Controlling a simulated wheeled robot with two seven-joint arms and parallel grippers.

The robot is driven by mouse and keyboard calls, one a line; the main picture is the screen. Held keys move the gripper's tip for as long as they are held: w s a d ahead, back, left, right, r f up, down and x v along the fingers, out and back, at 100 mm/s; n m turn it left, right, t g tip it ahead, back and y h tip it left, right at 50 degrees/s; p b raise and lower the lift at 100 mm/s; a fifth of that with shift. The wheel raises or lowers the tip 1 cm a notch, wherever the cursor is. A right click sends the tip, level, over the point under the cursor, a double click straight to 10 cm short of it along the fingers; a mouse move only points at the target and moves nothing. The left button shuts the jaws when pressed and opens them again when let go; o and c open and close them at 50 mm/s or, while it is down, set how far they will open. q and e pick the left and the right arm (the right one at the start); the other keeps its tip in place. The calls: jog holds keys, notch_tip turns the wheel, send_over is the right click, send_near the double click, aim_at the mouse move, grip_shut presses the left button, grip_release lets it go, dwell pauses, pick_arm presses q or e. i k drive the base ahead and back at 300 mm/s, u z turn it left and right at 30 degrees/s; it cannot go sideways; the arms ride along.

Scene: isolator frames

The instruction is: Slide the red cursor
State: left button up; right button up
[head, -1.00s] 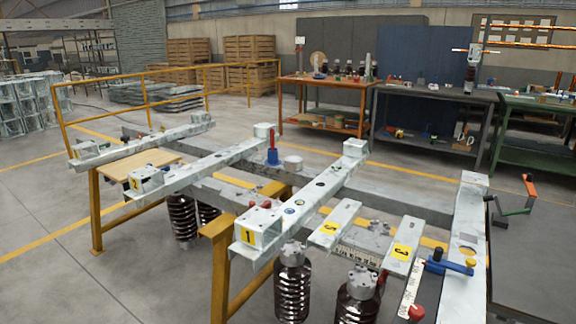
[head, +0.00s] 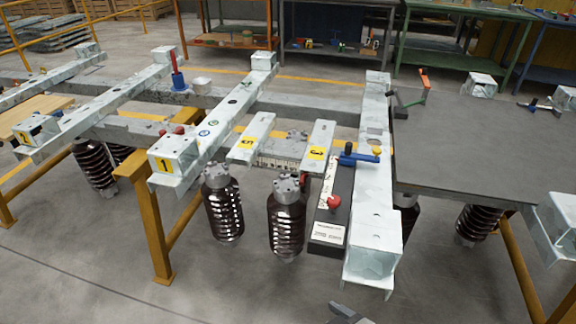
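A red round knob (head: 334,202), which looks like the red cursor, sits on a dark panel (head: 325,221) with a white marked strip. The panel is fixed to the left side of a long pale steel beam (head: 371,220). A grey metal tip (head: 347,313), probably part of my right gripper, shows at the bottom edge, below and apart from the panel. Its fingers are cut off, so I cannot tell its opening. My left gripper is not in view.
Dark ribbed insulators (head: 286,215) hang to the left. A grey plate (head: 470,140) lies to the right. The floor in front is clear.

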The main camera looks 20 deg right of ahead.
aim_at(302, 180)
jog(key=k, duration=0.5)
jog(key=u, duration=1.05)
jog(key=i, duration=1)
jog(key=z, duration=2.15)
